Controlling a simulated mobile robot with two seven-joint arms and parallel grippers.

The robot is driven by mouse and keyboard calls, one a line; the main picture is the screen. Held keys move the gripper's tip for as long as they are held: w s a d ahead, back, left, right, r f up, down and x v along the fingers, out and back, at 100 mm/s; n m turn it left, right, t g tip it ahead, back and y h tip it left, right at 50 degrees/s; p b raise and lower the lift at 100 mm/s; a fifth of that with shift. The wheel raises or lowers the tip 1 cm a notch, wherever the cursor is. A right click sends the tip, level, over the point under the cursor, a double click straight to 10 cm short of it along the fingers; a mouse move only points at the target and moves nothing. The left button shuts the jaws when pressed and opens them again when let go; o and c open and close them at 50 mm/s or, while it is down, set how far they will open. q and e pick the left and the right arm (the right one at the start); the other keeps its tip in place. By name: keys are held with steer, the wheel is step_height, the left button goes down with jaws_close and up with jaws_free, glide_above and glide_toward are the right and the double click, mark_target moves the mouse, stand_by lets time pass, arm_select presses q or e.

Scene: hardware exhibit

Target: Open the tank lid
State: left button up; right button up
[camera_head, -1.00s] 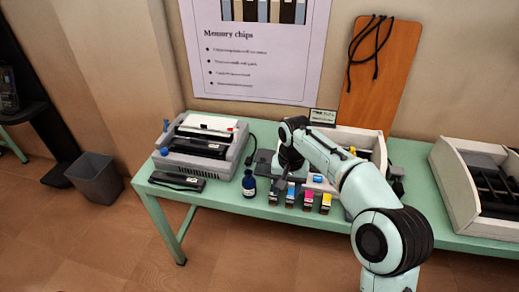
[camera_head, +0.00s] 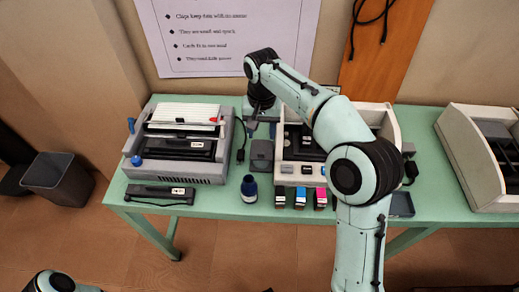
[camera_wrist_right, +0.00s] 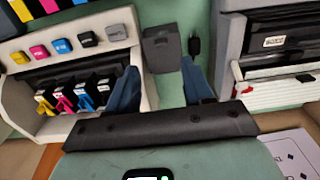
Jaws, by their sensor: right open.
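A small dark grey box (camera_head: 262,156), which looks like the tank with its lid down, stands on the green table between the grey machine and the white unit. It also shows in the right wrist view (camera_wrist_right: 160,48), its top flat and closed. My right gripper (camera_head: 262,128) reaches down behind the box, seen from the head. In the right wrist view its two dark blue fingers (camera_wrist_right: 160,82) are apart with nothing between them, and the box lies just beyond their tips. I cannot tell whether they touch it. My left gripper is out of view.
The grey machine (camera_head: 187,168) stands left. The white unit (camera_head: 284,150) is right of the box, with coloured cartridges (camera_head: 320,197) in front. A dark blue bottle (camera_head: 249,189) stands before the box. A black cable (camera_head: 240,153) lies beside it.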

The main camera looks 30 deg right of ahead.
mark_target(261, 154)
step_height(261, 154, down, 10)
steer(key=shift+w+f+b, duration=0.1)
steer(key=shift+f+b, duration=0.1)
steer(key=shift+b, duration=0.6)
jaws_close()
